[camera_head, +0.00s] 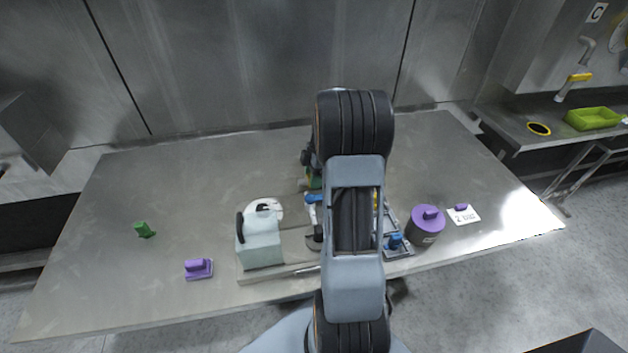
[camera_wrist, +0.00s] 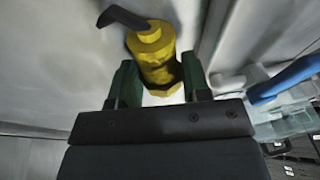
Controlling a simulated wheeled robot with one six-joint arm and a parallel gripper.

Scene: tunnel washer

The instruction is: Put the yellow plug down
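In the wrist view, the yellow plug (camera_wrist: 157,50) is a stepped yellow cylinder with a black bent lever (camera_wrist: 122,17) at its top end. My gripper (camera_wrist: 159,76) has its two dark green fingers on either side of the plug's lower part, and they look closed against it. A pale surface shows behind the plug; whether the plug touches it I cannot tell. In the head view, my arm hides most of the gripper and the plug.
On the metal table (camera_head: 190,180) are a green plug (camera_head: 143,230), a purple block (camera_head: 198,269), a pale box with a black handle (camera_head: 262,245), a purple-lidded pot (camera_head: 427,222), a white card (camera_head: 465,218) and a blue knob (camera_head: 395,241). The table's back left is clear.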

